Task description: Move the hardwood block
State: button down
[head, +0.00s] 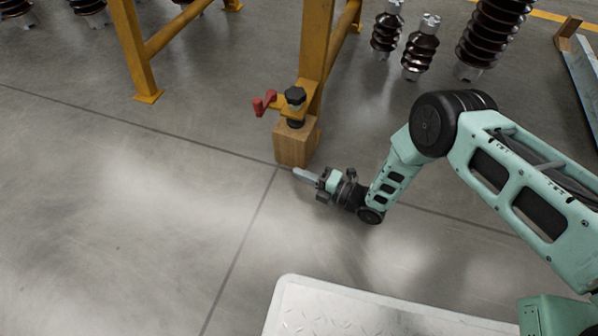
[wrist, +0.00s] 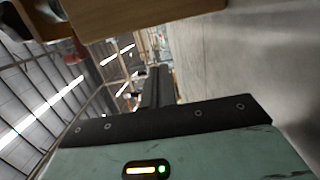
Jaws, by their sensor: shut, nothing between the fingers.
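The hardwood block (head: 294,146) is a brown wooden cube on the grey floor, under the black foot of a screw jack on a yellow frame leg. The block fills the top of the wrist view (wrist: 130,14), seen close and cut off by the edge. My gripper (head: 298,173) is low near the floor, just in front of the block's lower right side. Its fingers are together with nothing between them, and they also show in the wrist view (wrist: 158,85). I cannot tell whether the fingertips touch the block.
The yellow frame (head: 316,45) stands over the block. A red handle (head: 264,102) sticks out left of the jack (head: 295,97). Dark ribbed insulators (head: 421,50) stand behind at the right. A pale tread-plate platform (head: 370,318) lies at the front. The floor at the left is clear.

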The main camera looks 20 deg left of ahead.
jog(key=p+v, duration=0.2)
jog(key=v, duration=0.1)
jog(key=p+v, duration=0.2)
jog(key=v, duration=0.2)
jog(key=shift+d+r, duration=0.15)
jog(key=shift+r, duration=0.05)
jog(key=shift+s+d+f, duration=0.15)
jog(key=shift+d, duration=0.4)
